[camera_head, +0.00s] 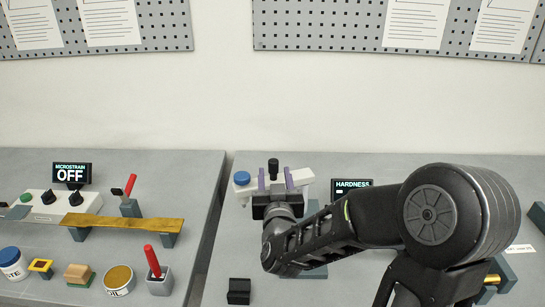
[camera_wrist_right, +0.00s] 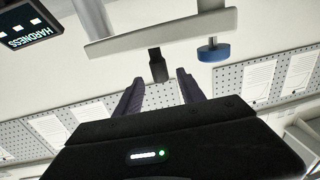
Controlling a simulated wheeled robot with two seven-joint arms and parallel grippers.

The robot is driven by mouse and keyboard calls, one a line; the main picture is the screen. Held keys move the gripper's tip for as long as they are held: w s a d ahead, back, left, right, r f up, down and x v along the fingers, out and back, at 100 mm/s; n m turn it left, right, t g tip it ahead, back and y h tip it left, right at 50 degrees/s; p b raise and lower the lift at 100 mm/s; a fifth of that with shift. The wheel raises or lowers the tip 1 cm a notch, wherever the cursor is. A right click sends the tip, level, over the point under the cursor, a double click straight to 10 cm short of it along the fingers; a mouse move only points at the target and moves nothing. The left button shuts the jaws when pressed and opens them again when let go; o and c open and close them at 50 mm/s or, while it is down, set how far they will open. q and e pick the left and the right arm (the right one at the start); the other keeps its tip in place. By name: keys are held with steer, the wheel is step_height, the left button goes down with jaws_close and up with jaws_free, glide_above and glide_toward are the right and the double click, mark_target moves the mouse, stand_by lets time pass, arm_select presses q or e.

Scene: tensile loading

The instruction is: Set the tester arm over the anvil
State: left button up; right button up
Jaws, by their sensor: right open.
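The hardness tester's white arm (camera_head: 298,178) lies crosswise on the right bench, with a blue knob (camera_head: 242,178) at its left end and a black grip (camera_head: 273,168) near its middle. My right gripper (camera_head: 275,180) is open, its two purple-grey fingers either side of the black grip in the head view. The wrist view shows the white bar (camera_wrist_right: 190,30), the blue knob (camera_wrist_right: 213,53) and the black grip (camera_wrist_right: 158,66) just past the open fingertips (camera_wrist_right: 160,80). Contact cannot be told. I cannot make out the anvil; my right arm covers part of the tester. My left gripper is not in view.
The HARDNESS display (camera_head: 350,186) stands right of the tester arm. A small black block (camera_head: 239,291) lies at the front. The left bench holds a MICROSTRAIN display (camera_head: 72,175), a brass beam (camera_head: 125,224), red-handled levers and jars. A gap separates the benches.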

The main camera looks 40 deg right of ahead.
mark_target(273, 159)
steer(key=shift+p+x, duration=0.85)
steer(key=shift+x, duration=3.15)
jaws_close()
